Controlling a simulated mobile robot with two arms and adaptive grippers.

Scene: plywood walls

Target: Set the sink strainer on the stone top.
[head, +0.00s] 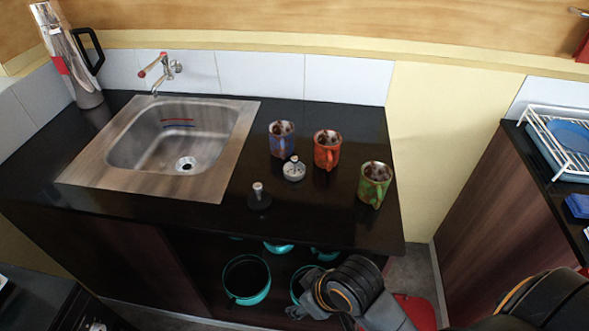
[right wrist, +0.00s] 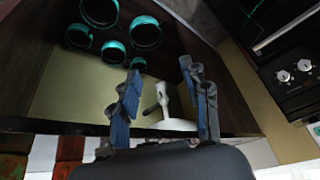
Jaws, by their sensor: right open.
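A silver disc with a dark knob, which looks like the sink strainer (head: 294,171), sits upright on the black stone top (head: 325,218), near the mugs. A dark disc with a pale knob, like a plug (head: 259,200), stands nearer the front edge. The metal sink (head: 235,125) is to the left, with its drain visible at the bottom. My right arm reaches in from the lower right in the head view, below the front edge; its fingertips are unclear there. My right gripper (right wrist: 162,72) is open in the right wrist view. My left gripper is not visible.
A blue mug (head: 282,141), red mug (head: 327,150) and green mug (head: 374,184) stand close to the strainer. A flask (head: 80,70) stands at the back left. Teal pots (head: 247,279) fill the shelf below. A white object (right wrist: 166,100) shows beyond my right fingers; I cannot identify it.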

